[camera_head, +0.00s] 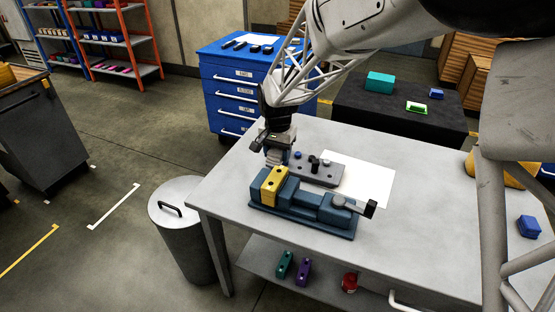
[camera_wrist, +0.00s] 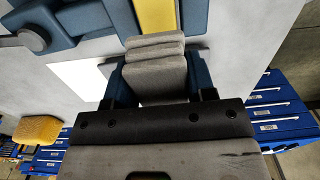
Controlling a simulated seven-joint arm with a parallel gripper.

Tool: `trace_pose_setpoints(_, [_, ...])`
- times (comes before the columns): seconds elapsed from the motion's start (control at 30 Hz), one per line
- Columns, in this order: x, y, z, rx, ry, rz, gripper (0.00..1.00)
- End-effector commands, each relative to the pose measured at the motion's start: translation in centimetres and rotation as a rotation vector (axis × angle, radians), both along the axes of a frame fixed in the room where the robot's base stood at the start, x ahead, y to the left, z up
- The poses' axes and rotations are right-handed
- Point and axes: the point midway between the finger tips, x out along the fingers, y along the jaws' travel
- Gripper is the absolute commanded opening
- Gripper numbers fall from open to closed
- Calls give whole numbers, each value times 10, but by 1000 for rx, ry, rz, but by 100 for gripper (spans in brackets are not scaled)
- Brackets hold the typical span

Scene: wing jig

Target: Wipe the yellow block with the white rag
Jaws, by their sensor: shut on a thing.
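The yellow block (camera_head: 271,188) is clamped upright between the jaws of a blue vise (camera_head: 322,229) on the grey table. In the wrist view the block (camera_wrist: 157,14) shows at the top, between the vise's blue jaws. My gripper (camera_head: 276,153) is just behind the block in the head view. It is shut on a folded grey-white rag (camera_wrist: 153,72), with one dark blue finger on each side. The rag's layered front edge lies right by the block's near end in the wrist view. I cannot tell whether they touch.
A grey plate with knobs (camera_head: 326,178) and a white sheet (camera_head: 372,180) lie behind the vise. A yellow object (camera_head: 484,172) and a blue block (camera_head: 528,227) are at the table's right. A lidded grey bin (camera_head: 180,235) stands left of the table. The table's left front is clear.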

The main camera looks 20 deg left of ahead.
Motion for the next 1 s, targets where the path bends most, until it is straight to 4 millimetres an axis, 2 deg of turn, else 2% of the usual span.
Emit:
trace_pose_setpoints(0.1, [0, 0, 12, 1, -1, 0, 25])
trace_pose_setpoints(0.3, [0, 0, 22, 0, -1, 0, 25])
trace_pose_setpoints(1.0, [0, 0, 23, 0, 0, 0, 25])
